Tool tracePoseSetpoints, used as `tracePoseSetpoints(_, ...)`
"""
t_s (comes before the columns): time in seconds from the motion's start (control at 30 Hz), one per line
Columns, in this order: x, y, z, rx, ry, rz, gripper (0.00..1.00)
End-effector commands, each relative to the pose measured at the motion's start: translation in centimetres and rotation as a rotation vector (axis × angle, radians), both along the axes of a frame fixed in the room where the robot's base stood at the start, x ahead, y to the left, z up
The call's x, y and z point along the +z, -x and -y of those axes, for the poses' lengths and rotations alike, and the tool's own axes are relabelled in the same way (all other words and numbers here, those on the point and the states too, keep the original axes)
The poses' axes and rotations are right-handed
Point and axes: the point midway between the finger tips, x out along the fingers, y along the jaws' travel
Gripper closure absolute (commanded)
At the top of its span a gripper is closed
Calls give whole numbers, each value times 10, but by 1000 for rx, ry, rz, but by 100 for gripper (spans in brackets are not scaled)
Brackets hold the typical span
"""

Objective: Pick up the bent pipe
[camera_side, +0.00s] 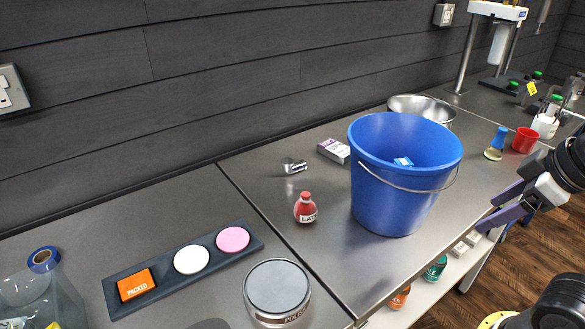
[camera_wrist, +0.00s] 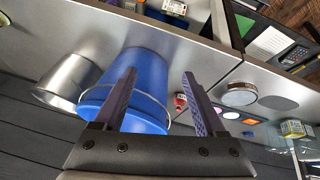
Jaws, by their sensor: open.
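The bent pipe (camera_side: 294,165) looks like a small shiny metal piece, lying on the steel bench left of the blue bucket in the side view. I cannot make it out in the wrist view. My gripper (camera_side: 486,214) is open and empty at the right, near the bench's front edge, with the bucket between it and the pipe. In the wrist view my gripper (camera_wrist: 160,74) has its two fingers spread wide, with the bucket beyond the left one.
The blue bucket (camera_side: 392,190) stands tall mid-bench, a metal bowl (camera_side: 424,108) behind it. A dark tray (camera_side: 187,262) and round tin (camera_side: 277,290) are at left. Bench between pipe and tray is clear.

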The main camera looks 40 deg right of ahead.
Motion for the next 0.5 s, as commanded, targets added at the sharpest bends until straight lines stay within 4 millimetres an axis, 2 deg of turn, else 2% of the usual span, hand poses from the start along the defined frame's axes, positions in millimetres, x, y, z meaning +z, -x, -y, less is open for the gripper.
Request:
tracePoseSetpoints(0.03, 15, -6, 9, 52, 73, 6, 27)
tracePoseSetpoints(0.1, 31, -17, 22, 128, 179, -19, 27)
tracePoseSetpoints(0.27, 63, -50, 43, 292, 390, -100, 27)
tracePoseSetpoints(0.37, 81, -78, 52, 392, 514, -162, 27)
tracePoseSetpoints(0.5, 102, -129, 60, 545, 699, -270, 27)
